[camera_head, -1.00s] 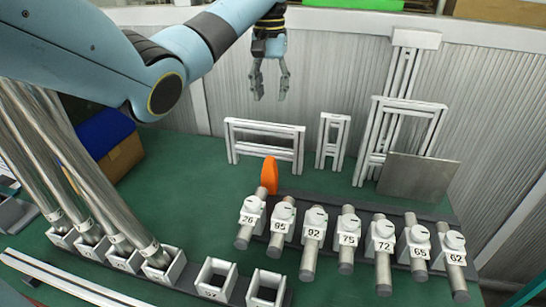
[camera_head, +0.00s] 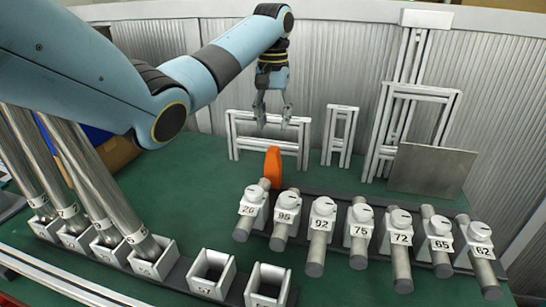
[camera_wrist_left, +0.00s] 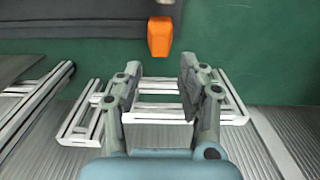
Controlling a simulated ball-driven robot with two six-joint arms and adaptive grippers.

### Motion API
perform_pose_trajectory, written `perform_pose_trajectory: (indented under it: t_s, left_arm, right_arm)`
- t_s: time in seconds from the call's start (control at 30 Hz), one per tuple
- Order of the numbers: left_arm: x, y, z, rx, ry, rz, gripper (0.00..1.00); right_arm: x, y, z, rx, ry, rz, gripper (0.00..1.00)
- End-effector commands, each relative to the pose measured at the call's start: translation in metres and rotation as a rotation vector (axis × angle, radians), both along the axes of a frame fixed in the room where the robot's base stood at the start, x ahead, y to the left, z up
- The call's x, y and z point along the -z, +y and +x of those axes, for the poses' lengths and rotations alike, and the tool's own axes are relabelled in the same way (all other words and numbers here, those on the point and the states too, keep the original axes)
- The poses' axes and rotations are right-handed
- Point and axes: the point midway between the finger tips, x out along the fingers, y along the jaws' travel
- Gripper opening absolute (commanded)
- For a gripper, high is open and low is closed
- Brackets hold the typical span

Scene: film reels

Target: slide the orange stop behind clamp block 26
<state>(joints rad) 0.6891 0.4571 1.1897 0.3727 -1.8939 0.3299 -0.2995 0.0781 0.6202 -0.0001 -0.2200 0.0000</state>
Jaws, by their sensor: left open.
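The orange stop (camera_head: 273,167) stands upright at the far end of the rod in clamp block 26 (camera_head: 250,201), at the left end of the clamp row. In the left wrist view the stop (camera_wrist_left: 160,38) shows at the top centre, beyond my fingertips. My left gripper (camera_head: 273,118) hangs fingers down above and behind the stop, in front of a white frame. It is open and empty, apart from the stop. In the left wrist view its two fingers (camera_wrist_left: 158,75) are spread. My right gripper is not in view.
Clamp blocks 95 (camera_head: 286,208), 92 (camera_head: 321,216) and several more, each holding a rod, stand in a row to the right. White frames (camera_head: 267,140) and a grey plate (camera_head: 432,170) stand behind. Tall metal tubes (camera_head: 95,185) rise from square sockets at left.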

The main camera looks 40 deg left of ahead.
Motion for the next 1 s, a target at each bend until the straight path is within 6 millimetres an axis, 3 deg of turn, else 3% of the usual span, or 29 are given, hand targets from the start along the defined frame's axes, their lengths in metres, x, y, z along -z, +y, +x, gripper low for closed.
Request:
perform_pose_trajectory:
  t_s: [0.3, 0.43, 0.87, 1.0]
  left_arm:
    - [0.064, -0.001, -0.001, 0.001, 0.005, -0.001, 0.4]
    - [0.082, 0.0, -0.001, 0.0, 0.003, -0.001, 0.4]
    - [0.092, 0.0, -0.001, 0.001, 0.001, 0.0, 0.4]
    - [0.092, 0.0, -0.001, 0.001, 0.001, 0.0, 0.22]
  right_arm:
    - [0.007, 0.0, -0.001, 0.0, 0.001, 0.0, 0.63]
    - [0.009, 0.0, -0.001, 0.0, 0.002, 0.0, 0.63]
    - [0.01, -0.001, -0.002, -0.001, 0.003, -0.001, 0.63]
    - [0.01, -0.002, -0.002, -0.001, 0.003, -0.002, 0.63]
